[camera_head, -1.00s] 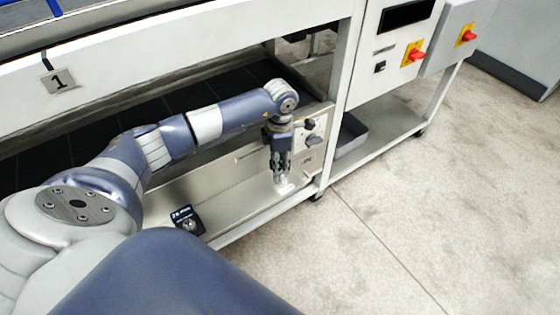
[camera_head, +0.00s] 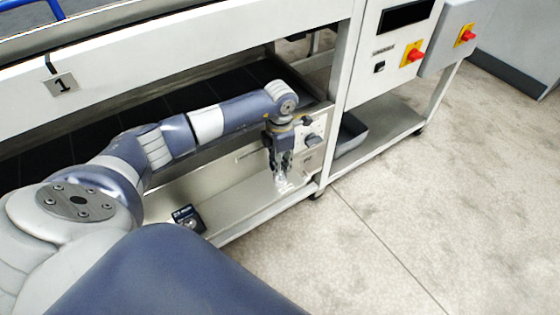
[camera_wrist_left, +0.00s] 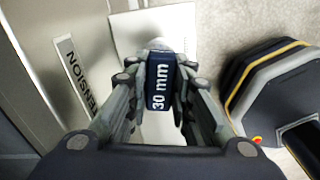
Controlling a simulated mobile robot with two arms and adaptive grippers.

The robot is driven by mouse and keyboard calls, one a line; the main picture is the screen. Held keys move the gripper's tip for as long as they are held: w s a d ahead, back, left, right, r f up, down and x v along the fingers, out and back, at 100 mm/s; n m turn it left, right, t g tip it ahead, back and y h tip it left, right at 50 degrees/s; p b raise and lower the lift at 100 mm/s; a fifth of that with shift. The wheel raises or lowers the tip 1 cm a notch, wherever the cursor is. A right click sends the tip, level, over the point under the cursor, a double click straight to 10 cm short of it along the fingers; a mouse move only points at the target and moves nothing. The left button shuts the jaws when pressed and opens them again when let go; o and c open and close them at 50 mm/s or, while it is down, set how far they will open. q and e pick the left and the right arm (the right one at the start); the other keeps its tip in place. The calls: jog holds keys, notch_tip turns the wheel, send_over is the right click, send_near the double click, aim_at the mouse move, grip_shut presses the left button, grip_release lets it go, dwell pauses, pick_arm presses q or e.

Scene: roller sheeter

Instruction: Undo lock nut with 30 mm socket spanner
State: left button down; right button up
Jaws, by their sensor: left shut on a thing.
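My left gripper (camera_head: 281,168) points down in front of the metal panel under the machine. In the left wrist view, my left gripper (camera_wrist_left: 160,95) is shut on the 30 mm socket spanner (camera_wrist_left: 160,84), by its dark blue block with white "30 mm" lettering. The spanner's bright metal end (camera_wrist_left: 158,45) shows just past the block. In the head view, a shiny part of the spanner (camera_head: 282,182) shows below the fingertips, close above the shelf. I cannot make out the lock nut; the panel has dark knobs beside the gripper. My right gripper is out of view.
A second dark labelled block with a metal part (camera_head: 187,218) lies on the shelf (camera_head: 232,215) to the left. A frame post (camera_head: 338,100) stands right of the gripper, with a grey tray (camera_head: 350,133) beyond.

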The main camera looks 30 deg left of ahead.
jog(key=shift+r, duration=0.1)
pick_arm(q)
jog(key=shift+n+p, duration=0.3)
jog(key=shift+n, duration=0.3)
jog(key=shift+n+p, duration=0.4)
jog(key=shift+n, duration=0.8)
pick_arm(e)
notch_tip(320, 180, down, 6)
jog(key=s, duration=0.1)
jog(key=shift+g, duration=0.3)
